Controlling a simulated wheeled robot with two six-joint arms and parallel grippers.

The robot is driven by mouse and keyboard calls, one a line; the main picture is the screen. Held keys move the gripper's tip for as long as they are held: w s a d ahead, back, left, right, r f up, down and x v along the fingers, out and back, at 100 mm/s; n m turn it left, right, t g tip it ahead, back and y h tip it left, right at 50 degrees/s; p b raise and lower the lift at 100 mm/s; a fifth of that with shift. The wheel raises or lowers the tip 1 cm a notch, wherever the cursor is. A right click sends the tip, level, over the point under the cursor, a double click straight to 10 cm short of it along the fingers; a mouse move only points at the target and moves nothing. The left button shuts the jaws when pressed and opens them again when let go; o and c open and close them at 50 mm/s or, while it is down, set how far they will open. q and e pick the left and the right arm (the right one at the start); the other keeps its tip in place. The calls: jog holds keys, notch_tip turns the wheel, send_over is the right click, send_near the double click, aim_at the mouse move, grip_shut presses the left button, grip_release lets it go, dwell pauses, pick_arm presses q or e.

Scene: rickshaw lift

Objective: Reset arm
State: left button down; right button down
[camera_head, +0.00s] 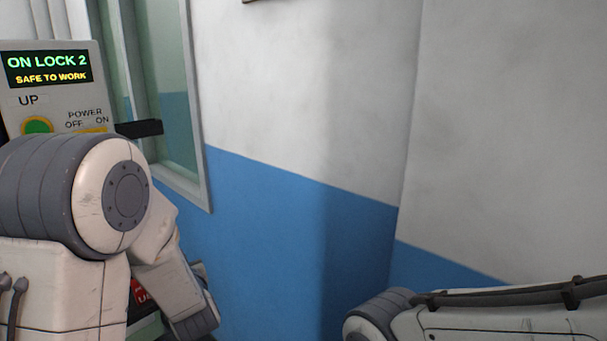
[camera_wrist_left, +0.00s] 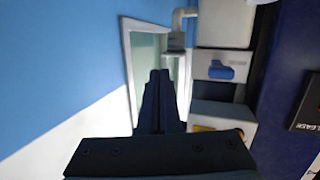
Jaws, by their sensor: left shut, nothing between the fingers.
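My left arm (camera_head: 100,200) comes in from the left in the head view and bends downward in front of a control panel. Its gripper cannot be made out there. In the left wrist view my left gripper (camera_wrist_left: 160,76) has its dark fingers together, with nothing between them. My right arm (camera_head: 500,318) lies along the bottom right of the head view, and its gripper is out of the picture.
The control panel (camera_head: 50,107) at the left reads "ON LOCK 2" and "SAFE TO WORK". A black bar (camera_head: 138,128) juts beside it. A window (camera_head: 172,90) stands behind. The white and blue wall (camera_head: 300,120) fills the middle and right.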

pick_arm(q)
jog(key=s+d+f+m+g+h, duration=0.2)
jog(key=d+m+h, duration=0.35)
jog(key=d, duration=0.95)
jog(key=s+d+m+g+h+p, duration=0.2)
jog(key=s+d+m+g+h, duration=0.15)
jog(key=s+d+h, duration=0.45)
jog(key=s+d+m+g+y+p, duration=0.1)
jog(key=s+m+g+y, duration=0.3)
jog(key=s, duration=1.8)
jog(key=r+m+g, duration=0.1)
jog(key=g, duration=0.3)
jog(key=shift+d+m, duration=0.3)
jog(key=shift+d, duration=0.05)
